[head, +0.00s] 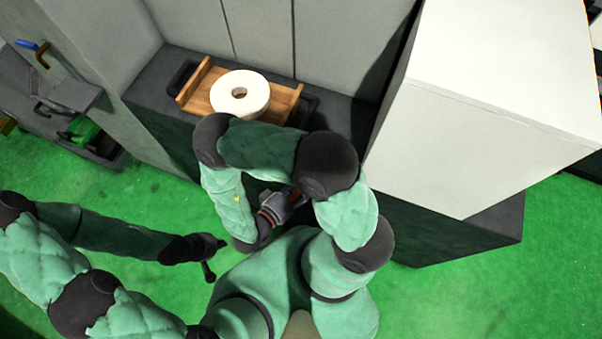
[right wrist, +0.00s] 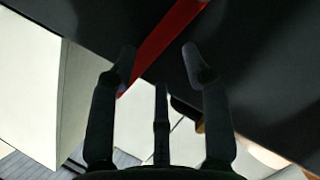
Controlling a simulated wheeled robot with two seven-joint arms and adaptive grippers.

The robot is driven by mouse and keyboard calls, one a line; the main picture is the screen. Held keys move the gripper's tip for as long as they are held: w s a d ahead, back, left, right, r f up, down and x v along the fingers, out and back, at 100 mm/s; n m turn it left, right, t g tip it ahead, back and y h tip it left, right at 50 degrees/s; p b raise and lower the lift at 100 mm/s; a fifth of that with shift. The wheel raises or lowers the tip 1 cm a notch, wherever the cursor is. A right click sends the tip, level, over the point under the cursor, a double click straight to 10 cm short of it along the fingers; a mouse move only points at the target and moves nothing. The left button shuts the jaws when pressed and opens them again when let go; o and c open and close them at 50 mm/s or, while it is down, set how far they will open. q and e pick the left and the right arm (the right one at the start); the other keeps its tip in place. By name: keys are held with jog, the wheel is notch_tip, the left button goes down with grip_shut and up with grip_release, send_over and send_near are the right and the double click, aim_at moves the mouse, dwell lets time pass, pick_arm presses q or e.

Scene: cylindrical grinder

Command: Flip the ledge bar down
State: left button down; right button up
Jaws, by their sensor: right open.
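A flat red strip (right wrist: 160,45) runs diagonally along a dark surface in the right wrist view; it may be the ledge bar, but I cannot tell for sure. My right gripper (right wrist: 159,60) is open, its fingers pointing toward the strip with nothing between them; whether they touch it is unclear. In the head view my right gripper (head: 284,204) is partly hidden beneath my folded right arm, near the front of the dark machine base. My left gripper (head: 212,256) is empty over the green floor, its dark fingers spread apart.
A white grinding wheel (head: 240,93) lies on a wooden tray (head: 197,86) on the dark ledge (head: 150,88). A large white housing (head: 490,100) stands right. A grey cart (head: 45,115) with a green item stands left. The green floor (head: 140,185) between is open.

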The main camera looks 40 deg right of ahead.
jog(key=shift+r, duration=0.85)
